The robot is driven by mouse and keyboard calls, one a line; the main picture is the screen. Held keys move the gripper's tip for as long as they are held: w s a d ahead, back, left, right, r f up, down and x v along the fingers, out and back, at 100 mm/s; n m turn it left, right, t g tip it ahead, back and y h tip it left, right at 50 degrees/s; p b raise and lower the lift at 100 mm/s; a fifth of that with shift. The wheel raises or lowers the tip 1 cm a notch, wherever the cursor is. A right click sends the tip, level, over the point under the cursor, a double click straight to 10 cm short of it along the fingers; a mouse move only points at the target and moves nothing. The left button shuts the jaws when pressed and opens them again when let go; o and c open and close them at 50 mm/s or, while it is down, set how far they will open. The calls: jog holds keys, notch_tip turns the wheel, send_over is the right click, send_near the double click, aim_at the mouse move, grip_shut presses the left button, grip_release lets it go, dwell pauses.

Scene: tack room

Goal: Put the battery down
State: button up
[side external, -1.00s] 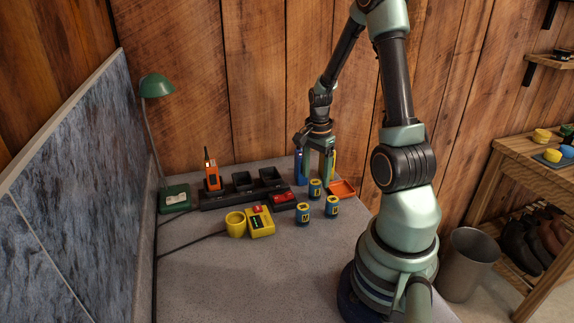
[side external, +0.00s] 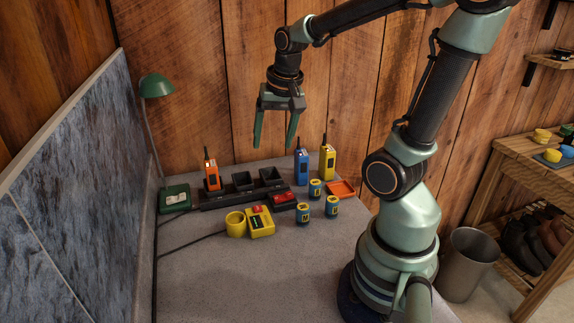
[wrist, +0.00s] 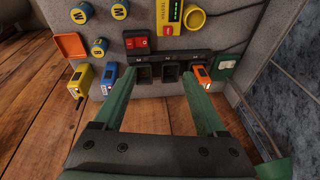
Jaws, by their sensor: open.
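Three short blue cylinders with yellow markings stand on the grey bench, and they may be batteries: a back one (side external: 315,189), a front left one (side external: 303,213) and a front right one (side external: 332,207). They also show at the top left of the wrist view, one of them here (wrist: 100,46). My gripper (side external: 274,145) is open and empty, raised well above the bench behind the black charging rack (side external: 215,201). In the wrist view its spread fingers (wrist: 160,76) frame the rack's empty slots. No battery is between the fingers.
An orange handset (side external: 211,175) stands in the rack's left slot. Blue (side external: 301,167) and yellow (side external: 327,162) handsets stand at the back right, beside an orange tray (side external: 341,190). A yellow device (side external: 260,222), yellow cup (side external: 236,224), red switch (side external: 284,198) and green lamp (side external: 156,86) are near. The front bench is clear.

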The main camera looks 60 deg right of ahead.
jog(key=s+a+r+n+t+y, duration=0.1)
jog(key=a+r+n+t, duration=0.1)
jog(key=a+n, duration=0.8)
jog(key=shift+s+a+r+t, duration=0.15)
jog(key=shift+a+r+t, duration=0.25)
jog(key=shift+a+r, duration=0.5)
